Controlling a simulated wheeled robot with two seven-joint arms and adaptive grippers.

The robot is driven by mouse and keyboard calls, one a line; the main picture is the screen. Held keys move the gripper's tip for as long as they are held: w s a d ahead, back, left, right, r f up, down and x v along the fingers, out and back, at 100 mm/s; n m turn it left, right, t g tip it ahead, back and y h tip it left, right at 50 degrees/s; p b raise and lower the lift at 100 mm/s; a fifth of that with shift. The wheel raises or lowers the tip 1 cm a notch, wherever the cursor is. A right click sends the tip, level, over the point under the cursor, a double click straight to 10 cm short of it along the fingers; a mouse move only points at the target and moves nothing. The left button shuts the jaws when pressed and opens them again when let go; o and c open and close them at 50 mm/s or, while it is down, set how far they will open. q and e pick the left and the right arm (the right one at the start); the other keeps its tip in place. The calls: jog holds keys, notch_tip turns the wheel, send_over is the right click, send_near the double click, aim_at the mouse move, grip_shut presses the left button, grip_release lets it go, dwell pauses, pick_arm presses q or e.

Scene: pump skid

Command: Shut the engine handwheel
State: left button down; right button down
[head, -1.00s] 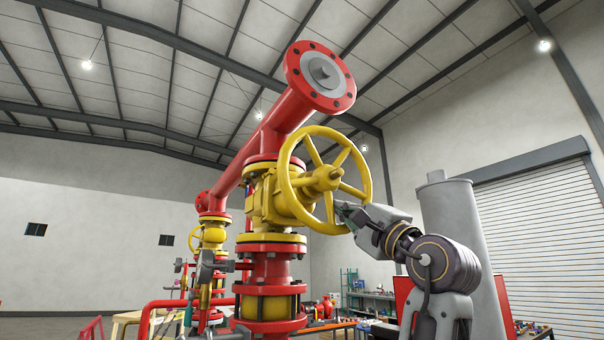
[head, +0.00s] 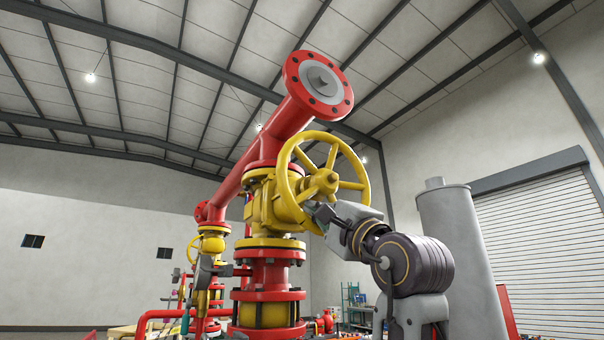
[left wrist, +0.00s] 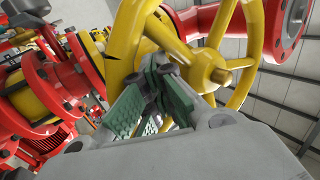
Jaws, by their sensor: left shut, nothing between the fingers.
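The yellow handwheel (head: 325,182) stands upright on the yellow valve body, facing right and toward me. Its hub and spokes also show in the left wrist view (left wrist: 222,76). My left gripper (head: 316,212) is at the wheel's lower part, just below the hub. In the left wrist view its green-padded fingers (left wrist: 161,66) are shut with nothing between them, tips among the rim and spokes. I cannot tell whether they touch the wheel. My right gripper is not in view.
A red pipe with a bolted end flange (head: 318,85) slants above the wheel. The red and yellow valve column (head: 265,272) stands below it. A grey cylinder (head: 458,255) stands at the right, with a roller shutter (head: 545,240) behind.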

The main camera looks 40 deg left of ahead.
pick_arm(q)
jog(key=shift+s+a+r, duration=0.2)
jog(key=shift+s+r, duration=0.1)
jog(key=shift+s, duration=0.25)
jog(key=shift+s+a+r, duration=0.2)
jog(key=shift+s+r, duration=0.1)
jog(key=shift+s, duration=0.2)
jog(key=shift+s+a+r+p, duration=0.2)
jog(key=shift+s+r+p, duration=0.3)
jog(key=shift+r, duration=0.15)
jog(key=shift+s+a+r+p, duration=0.1)
jog(key=shift+s+r+p, duration=0.2)
jog(key=shift+r, duration=0.25)
jog(key=shift+s+a+r+p, duration=0.15)
jog(key=shift+r+p, duration=0.2)
jog(key=shift+r, duration=0.2)
jog(key=shift+s+a+r+p, duration=0.1)
jog(key=shift+s+r+p, duration=0.2)
jog(key=shift+r, duration=0.25)
jog(key=shift+d+f, duration=0.2)
jog(key=shift+f, duration=0.1)
jog(key=d+b, duration=0.1)
jog(key=b, duration=0.4)
send_near(307, 195)
jog(key=r, duration=0.1)
jog(key=s+a+r, duration=0.1)
jog(key=r, duration=0.1)
jog(key=shift+a, duration=0.2)
jog(key=shift+f, duration=0.1)
